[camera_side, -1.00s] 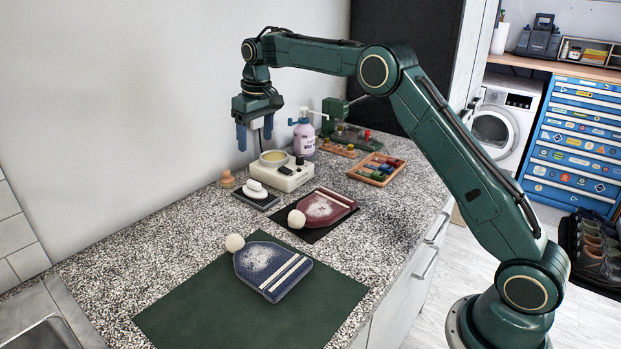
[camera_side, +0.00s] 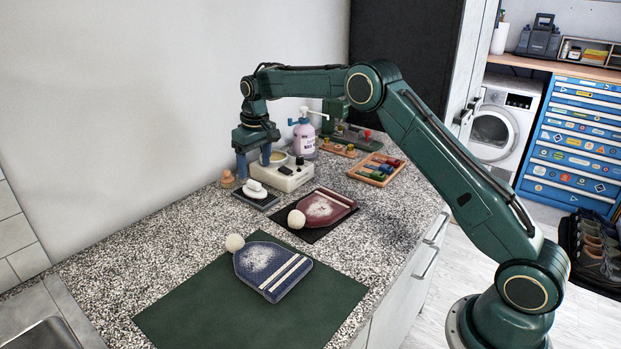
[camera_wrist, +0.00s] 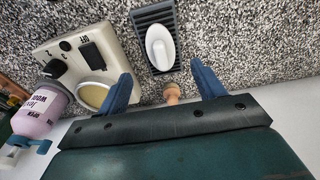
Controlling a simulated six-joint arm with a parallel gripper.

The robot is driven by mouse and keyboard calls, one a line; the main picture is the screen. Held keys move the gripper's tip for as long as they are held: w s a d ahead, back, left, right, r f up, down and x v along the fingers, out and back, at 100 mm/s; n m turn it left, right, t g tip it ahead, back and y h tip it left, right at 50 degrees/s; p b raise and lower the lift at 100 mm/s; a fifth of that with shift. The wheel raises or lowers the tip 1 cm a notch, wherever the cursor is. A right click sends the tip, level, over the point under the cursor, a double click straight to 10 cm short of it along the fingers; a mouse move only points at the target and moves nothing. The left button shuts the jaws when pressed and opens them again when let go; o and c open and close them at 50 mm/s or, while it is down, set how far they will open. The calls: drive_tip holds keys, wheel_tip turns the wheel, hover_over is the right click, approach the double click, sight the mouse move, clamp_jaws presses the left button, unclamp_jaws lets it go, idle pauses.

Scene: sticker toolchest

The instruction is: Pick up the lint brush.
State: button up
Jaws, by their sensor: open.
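The lint brush appears to be the white, rounded piece (camera_side: 256,190) resting on a dark ridged tray (camera_side: 265,204) near the wall. In the wrist view the white brush (camera_wrist: 160,46) lies lengthwise on its black slatted tray (camera_wrist: 140,22), beyond the fingertips. My gripper (camera_side: 254,162) points down with its blue fingers apart, just above and behind the brush in the side view. In the wrist view my gripper (camera_wrist: 164,80) is open and empty, with the brush ahead of the gap between its fingers. The brush's underside is hidden.
A cream device (camera_side: 287,178) with a round cup stands close to the right of the tray. A purple pump bottle (camera_side: 304,139) is behind. Blue (camera_side: 270,268) and burgundy (camera_side: 322,207) lint-flecked hats lie in front.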

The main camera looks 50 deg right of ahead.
sight(254, 182)
drive_tip(key=shift+w+f, duration=0.1)
drive_tip(key=shift+f, duration=0.65)
drive_tip(key=shift+w+a+f, duration=0.1)
drive_tip(key=shift+w+f, duration=0.05)
drive_tip(key=shift+f, duration=1.15)
drive_tip(key=shift+w+f, duration=0.15)
drive_tip(key=shift+f, duration=1.15)
drive_tip(key=c, duration=1.1)
drive_tip(key=shift+r, duration=0.15)
drive_tip(key=shift+r, duration=4.95)
